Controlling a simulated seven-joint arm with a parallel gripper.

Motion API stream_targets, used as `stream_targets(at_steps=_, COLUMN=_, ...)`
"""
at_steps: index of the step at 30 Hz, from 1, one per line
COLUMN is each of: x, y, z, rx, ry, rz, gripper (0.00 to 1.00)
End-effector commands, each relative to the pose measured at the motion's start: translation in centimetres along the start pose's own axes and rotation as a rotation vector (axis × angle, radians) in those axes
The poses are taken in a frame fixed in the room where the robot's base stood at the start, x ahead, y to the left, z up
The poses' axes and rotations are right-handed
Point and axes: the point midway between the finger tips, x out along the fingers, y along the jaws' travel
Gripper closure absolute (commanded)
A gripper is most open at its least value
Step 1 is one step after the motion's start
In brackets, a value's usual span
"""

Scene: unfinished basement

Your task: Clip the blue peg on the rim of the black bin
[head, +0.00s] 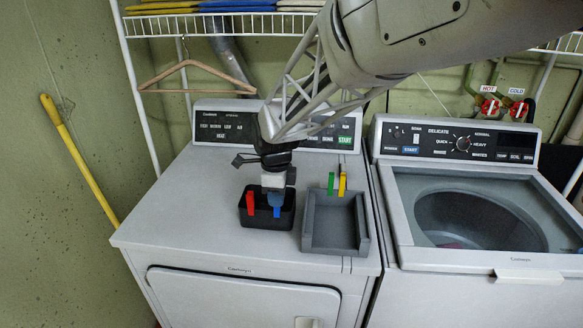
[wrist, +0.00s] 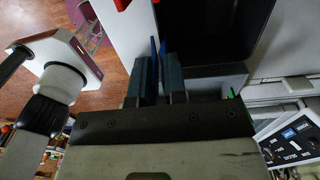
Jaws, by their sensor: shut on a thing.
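The black bin (head: 262,224) stands on the left machine's white top. It also shows at the top of the wrist view (wrist: 205,45). My gripper (head: 275,192) points down over the bin's right part and is shut on the blue peg (head: 277,211). In the wrist view the blue peg (wrist: 154,62) shows as a thin strip between the fingers. Its lower end appears at the bin's front rim; I cannot tell whether it straddles or touches the rim.
A grey tray (head: 335,241) stands just right of the bin, with a green peg (head: 331,183) and a yellow peg (head: 342,184) upright at its back edge. The white top (head: 185,215) is clear left of the bin. The right washer (head: 470,205) shows its open-looking drum.

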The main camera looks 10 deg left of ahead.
Motion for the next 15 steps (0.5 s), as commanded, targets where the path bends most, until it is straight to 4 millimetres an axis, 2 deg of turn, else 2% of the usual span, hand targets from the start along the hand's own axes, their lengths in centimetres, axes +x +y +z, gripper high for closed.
stream_targets(at_steps=15, x=0.72, y=0.00, z=-0.01, rx=0.000, ry=0.000, rz=0.001, gripper=1.00)
